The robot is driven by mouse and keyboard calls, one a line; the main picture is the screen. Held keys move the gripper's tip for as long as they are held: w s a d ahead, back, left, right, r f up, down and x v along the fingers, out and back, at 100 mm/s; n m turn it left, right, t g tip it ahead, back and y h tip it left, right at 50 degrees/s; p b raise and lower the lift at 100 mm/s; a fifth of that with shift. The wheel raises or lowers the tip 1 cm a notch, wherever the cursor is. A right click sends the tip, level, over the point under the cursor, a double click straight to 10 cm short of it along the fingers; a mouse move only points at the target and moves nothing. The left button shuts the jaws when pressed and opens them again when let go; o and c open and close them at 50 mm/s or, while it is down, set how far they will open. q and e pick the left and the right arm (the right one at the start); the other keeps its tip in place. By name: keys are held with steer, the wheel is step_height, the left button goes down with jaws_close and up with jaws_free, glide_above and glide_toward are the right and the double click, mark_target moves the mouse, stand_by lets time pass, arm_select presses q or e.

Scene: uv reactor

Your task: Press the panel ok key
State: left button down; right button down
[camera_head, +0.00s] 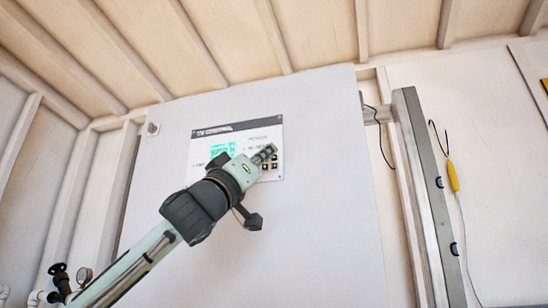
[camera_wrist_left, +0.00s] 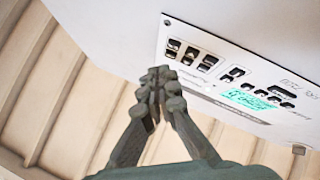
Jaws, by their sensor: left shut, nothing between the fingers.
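The control panel (camera_head: 237,132) is a pale plate with a dark top strip, mounted on a large white cabinet door. It has a lit green screen (camera_head: 222,147) and a group of small dark keys (camera_head: 274,166) at its lower right. My left gripper (camera_head: 266,153) is shut and empty, in front of the panel's right part, and partly hides the keys. In the left wrist view the shut fingertips (camera_wrist_left: 158,77) are beside the dark keys (camera_wrist_left: 190,53); contact cannot be told. The key labels are too small to read, so I cannot tell which is ok. My right gripper is not in view.
The white cabinet door (camera_head: 325,190) is clear around the panel. A grey metal post (camera_head: 425,190) stands to the right, with a yellow cable-hung piece (camera_head: 453,177) beside it.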

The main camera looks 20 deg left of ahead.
arm_select(q)
steer(key=shift+w, duration=0.15)
stand_by(0.7)
steer(key=shift+w, duration=0.3)
steer(key=shift+w, duration=0.25)
stand_by(0.4)
steer(key=shift+s, duration=0.7)
steer(key=shift+s+a+b, duration=0.15)
steer(key=shift+s+b, duration=0.3)
steer(key=shift+s, duration=2.05)
